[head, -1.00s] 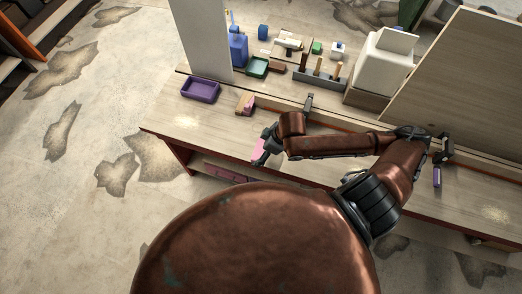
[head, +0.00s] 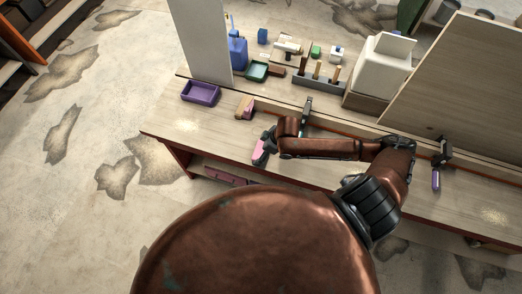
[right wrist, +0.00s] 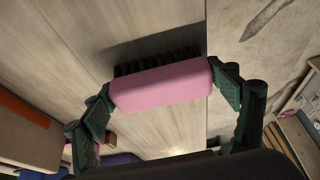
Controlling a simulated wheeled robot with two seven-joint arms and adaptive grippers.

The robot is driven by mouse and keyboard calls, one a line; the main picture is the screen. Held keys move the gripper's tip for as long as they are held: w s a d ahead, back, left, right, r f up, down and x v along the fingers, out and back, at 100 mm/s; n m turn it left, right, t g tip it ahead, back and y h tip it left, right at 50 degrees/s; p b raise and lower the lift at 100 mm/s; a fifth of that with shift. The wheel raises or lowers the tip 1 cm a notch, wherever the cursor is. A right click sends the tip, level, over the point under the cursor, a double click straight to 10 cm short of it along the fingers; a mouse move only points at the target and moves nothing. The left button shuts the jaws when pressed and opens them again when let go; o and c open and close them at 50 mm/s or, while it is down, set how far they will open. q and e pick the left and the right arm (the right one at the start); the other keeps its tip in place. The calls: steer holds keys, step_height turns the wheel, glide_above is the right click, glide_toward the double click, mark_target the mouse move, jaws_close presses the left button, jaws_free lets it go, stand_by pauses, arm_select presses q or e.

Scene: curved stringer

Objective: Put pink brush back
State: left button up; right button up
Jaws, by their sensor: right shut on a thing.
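The pink brush (right wrist: 160,84) has a rounded pink back and black bristles. In the right wrist view it lies between both fingers of my right gripper (right wrist: 163,88), which is shut on it end to end. The bristles point away from the wrist, toward the bench top. In the head view the brush (head: 260,153) and the right gripper (head: 267,146) are above the bench's front part, left of my wrist. The gap to the bench is hard to judge. My left gripper is not in view.
A tan block with a pink side (head: 245,107) and a purple tray (head: 201,92) lie on the bench (head: 210,125). Black clamps (head: 306,113) stand along the bench.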

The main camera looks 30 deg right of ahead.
steer(key=o, duration=1.1)
steer(key=shift+f, duration=0.1)
steer(key=v, duration=1.2)
steer(key=shift+w+a, duration=0.1)
